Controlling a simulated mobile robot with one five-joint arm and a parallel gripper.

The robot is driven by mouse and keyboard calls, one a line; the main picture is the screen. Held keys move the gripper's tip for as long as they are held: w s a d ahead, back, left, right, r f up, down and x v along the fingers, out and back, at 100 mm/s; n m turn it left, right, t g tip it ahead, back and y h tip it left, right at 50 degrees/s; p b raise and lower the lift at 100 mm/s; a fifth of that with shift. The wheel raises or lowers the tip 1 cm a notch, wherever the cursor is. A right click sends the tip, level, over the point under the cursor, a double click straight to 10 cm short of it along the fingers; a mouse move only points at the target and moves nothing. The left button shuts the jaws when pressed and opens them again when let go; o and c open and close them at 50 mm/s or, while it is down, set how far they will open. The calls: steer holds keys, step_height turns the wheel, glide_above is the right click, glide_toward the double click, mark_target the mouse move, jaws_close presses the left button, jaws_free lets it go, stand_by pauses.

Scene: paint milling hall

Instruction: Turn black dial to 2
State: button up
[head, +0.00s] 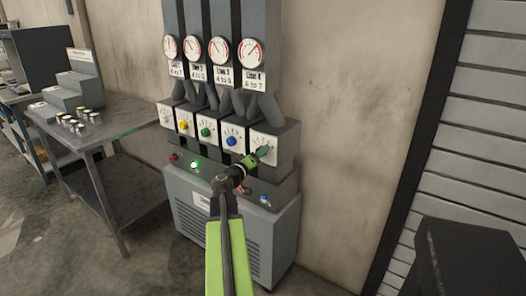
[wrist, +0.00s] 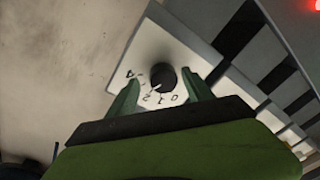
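The black dial (wrist: 163,78) is round and sits on a white plate with a printed number scale; 4, 2, 1 and 0 can be read in the wrist view. A pale mark on the dial points down-left, towards about the 2. My gripper (wrist: 163,88) is open, with one green finger on each side of the dial and a gap to it on both sides. In the head view, my gripper (head: 264,152) is at the rightmost plate (head: 267,141), under the Line 4 gauge (head: 250,53), and hides the dial there.
To the left are a blue dial (head: 231,141), a green dial (head: 206,132) and a yellow dial (head: 184,125). Below is a ledge with a lit green button (head: 194,163) and a blue button (head: 264,198). A metal table (head: 125,118) stands left. A dark box (head: 470,262) stands right.

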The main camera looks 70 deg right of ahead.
steer(key=w+a, duration=0.1)
steer(key=a, duration=0.6)
steer(key=shift+a, duration=0.2)
steer(key=shift+w, duration=0.15)
